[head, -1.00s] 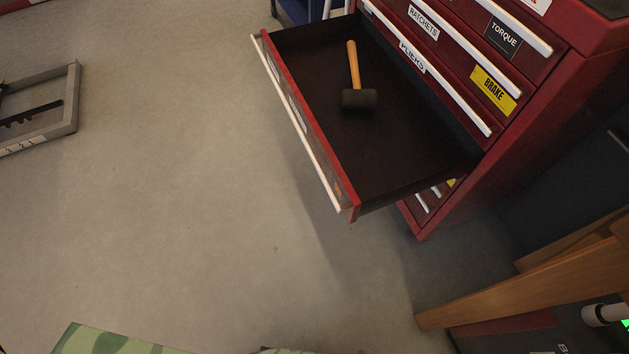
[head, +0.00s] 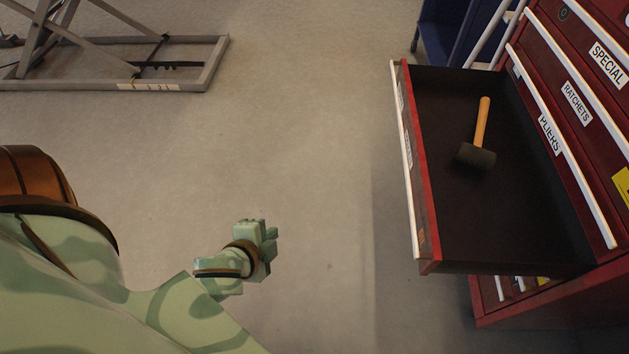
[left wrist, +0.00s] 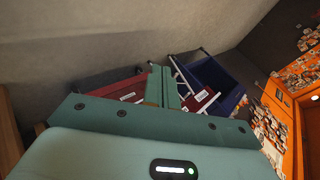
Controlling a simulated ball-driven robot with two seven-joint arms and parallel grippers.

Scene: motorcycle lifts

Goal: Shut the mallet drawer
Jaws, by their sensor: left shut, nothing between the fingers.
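The mallet drawer (head: 480,225) is pulled far out of the red tool chest, with a black inside, a red front and a long white handle (head: 408,165). A mallet (head: 478,155) with a wooden handle and a dark head lies in it. My left gripper (head: 270,240) is shut and empty, left of the drawer front and well apart from it. Its green fingers also show in the left wrist view (left wrist: 162,88), with parts of the red chest behind them. My right gripper is not in view.
The red tool chest (head: 535,305) has labelled drawers above the open one. A blue cart (head: 440,38) stands behind it. A grey lift frame (head: 190,75) lies at the upper left. Bare floor (head: 300,130) separates my left gripper from the drawer.

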